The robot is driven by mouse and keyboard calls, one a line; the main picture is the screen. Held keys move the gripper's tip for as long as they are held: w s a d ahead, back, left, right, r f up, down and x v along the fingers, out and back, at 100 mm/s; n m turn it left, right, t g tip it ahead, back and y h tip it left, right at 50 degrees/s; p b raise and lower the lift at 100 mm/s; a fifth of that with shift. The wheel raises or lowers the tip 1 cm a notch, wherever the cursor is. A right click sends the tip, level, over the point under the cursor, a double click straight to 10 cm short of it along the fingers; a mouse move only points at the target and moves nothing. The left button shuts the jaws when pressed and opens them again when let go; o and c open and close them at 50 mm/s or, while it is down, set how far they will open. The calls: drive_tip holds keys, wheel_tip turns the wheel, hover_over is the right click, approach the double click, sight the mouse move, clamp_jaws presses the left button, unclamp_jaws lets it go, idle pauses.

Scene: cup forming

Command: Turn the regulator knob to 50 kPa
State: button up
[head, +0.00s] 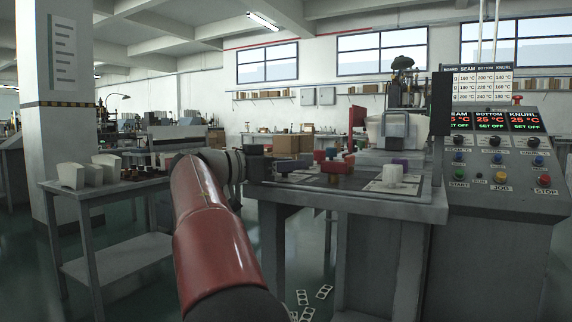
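I cannot pick out the regulator knob or a kPa gauge for certain in the head view. My red arm reaches forward from the bottom of the picture to the left end of the machine table. My gripper (257,159) seems to be the dark shape past the wrist at that end. It is small and partly hidden by the arm, so its fingers and anything between them cannot be made out. Several red, blue and purple pieces lie on the table to its right, including a red one (333,168).
The grey machine table (410,203) carries a white cup-like piece (392,173). The control panel (500,205) at right has knobs, buttons and displays reading 25 °C, SET OFF. A side table (105,183) with pale cups stands left. Flat pieces (323,292) lie on the floor.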

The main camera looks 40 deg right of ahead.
drive_tip(key=c, duration=0.8)
drive_tip(key=shift+o, duration=0.2)
drive_tip(key=shift+r+m+g+p, duration=0.1)
drive_tip(key=shift+m+g+p, duration=0.4)
drive_tip(key=shift+g, duration=0.3)
drive_tip(key=shift+m+g+y, duration=0.3)
drive_tip(key=shift+g, duration=0.1)
drive_tip(key=o, duration=1)
drive_tip(key=v, duration=0.8)
